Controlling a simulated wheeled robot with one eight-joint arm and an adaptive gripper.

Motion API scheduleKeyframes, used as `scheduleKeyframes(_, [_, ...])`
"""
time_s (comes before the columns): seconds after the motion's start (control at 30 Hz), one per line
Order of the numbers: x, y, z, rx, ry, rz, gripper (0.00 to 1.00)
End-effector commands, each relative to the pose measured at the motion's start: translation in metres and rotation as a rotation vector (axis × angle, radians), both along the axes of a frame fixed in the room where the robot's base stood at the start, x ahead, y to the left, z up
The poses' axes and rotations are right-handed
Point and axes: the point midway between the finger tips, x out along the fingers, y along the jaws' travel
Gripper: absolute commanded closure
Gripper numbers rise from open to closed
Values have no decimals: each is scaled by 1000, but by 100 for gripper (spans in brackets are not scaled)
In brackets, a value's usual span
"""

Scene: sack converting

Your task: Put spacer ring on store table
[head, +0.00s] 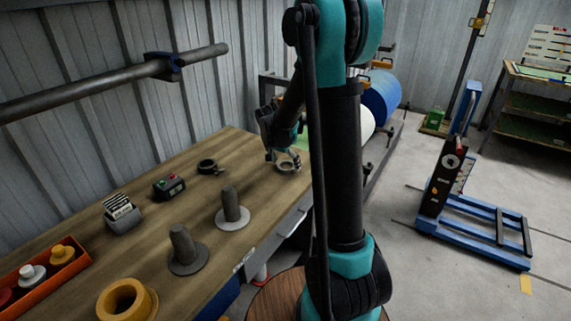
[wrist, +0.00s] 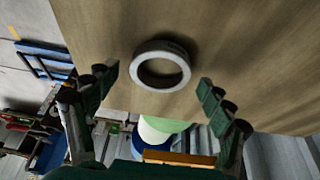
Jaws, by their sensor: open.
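A light grey ring (head: 288,172), which looks like the spacer ring, lies flat on a wooden table (head: 258,150) near its far right end. In the wrist view the ring (wrist: 158,51) sits on bare wood, between and just beyond the two fingertips. My gripper (head: 283,156) is open and empty, low over the ring. Its fingers stand wide apart on either side in the wrist view (wrist: 157,79), with no visible contact. I cannot tell which surface is the store table.
The table also holds a dark ring (head: 208,166), two grey flanged posts (head: 231,204), a button box (head: 169,187), a card holder (head: 121,215), a yellow ring (head: 146,303) and an orange tray (head: 50,288). A blue lift cart (head: 470,235) and green-topped shelving (head: 535,73) stand right.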

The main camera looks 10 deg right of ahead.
Motion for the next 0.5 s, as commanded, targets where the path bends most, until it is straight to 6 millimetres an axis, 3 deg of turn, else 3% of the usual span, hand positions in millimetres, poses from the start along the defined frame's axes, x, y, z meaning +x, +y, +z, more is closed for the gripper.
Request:
scheduleKeyframes(0.17, [-6, 6, 19, 0, 0, 1, 19])
scheduleKeyframes(0.5, [-24, 23, 79, 0, 0, 1, 19])
